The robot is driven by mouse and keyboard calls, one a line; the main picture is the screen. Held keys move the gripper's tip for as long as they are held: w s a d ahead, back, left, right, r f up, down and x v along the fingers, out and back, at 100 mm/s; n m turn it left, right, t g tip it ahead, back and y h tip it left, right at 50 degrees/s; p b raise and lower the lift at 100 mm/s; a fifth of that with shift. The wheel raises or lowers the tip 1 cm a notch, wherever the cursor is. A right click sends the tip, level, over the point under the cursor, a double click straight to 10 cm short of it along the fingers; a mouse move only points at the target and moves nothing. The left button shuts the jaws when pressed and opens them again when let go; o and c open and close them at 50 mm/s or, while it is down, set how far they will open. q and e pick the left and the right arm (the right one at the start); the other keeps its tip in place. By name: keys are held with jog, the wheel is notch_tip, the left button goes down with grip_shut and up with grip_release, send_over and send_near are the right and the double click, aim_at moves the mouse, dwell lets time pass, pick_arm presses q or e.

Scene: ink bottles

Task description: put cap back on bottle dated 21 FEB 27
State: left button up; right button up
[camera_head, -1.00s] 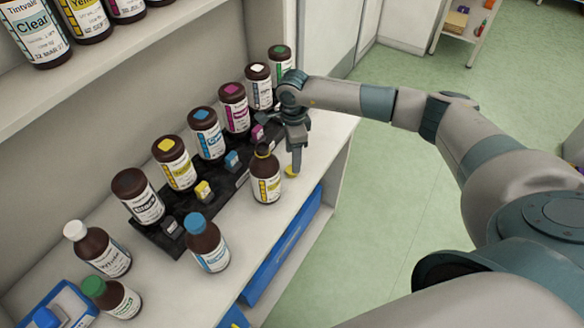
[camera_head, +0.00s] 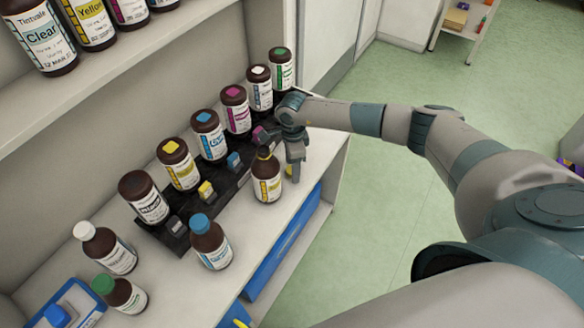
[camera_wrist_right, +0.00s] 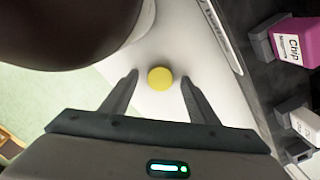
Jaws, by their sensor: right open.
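An uncapped brown bottle with a yellow-banded label (camera_head: 267,180) stands near the front edge of the shelf in the head view. Its label date is too small to read. A yellow cap (camera_head: 289,171) lies on the shelf just right of it, partly behind my right gripper (camera_head: 294,172). In the right wrist view the round yellow cap (camera_wrist_right: 160,78) sits between the two spread fingers of my right gripper (camera_wrist_right: 160,88), apart from both. A large dark brown bottle (camera_wrist_right: 70,30) fills the upper left there. My left gripper is not in view.
Several large ink bottles, such as the yellow one (camera_head: 180,167), stand in a dark rack (camera_head: 238,196) behind. A blue-capped bottle (camera_head: 209,242), a white-capped one (camera_head: 105,250) and a green-capped one (camera_head: 119,294) stand to the left. A blue tray (camera_head: 85,309) is at lower left.

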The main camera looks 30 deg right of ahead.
dwell(0.4)
jog(key=c, duration=1.1)
jog(key=shift+r+b, duration=0.8)
jog(key=shift+r, duration=0.1)
jog(key=shift+s+d+r+b, duration=0.2)
jog(key=shift+r+b, duration=0.15)
jog(key=shift+r, duration=0.25)
jog(key=shift+s+d+r+b, duration=0.15)
jog(key=shift+r+b, duration=0.2)
jog(key=shift+r, duration=0.2)
jog(key=s+d+r+b, duration=0.4)
jog(key=s+d+r, duration=0.2)
jog(key=s+d, duration=0.1)
jog(key=shift+s+r, duration=0.4)
jog(key=shift+s, duration=0.2)
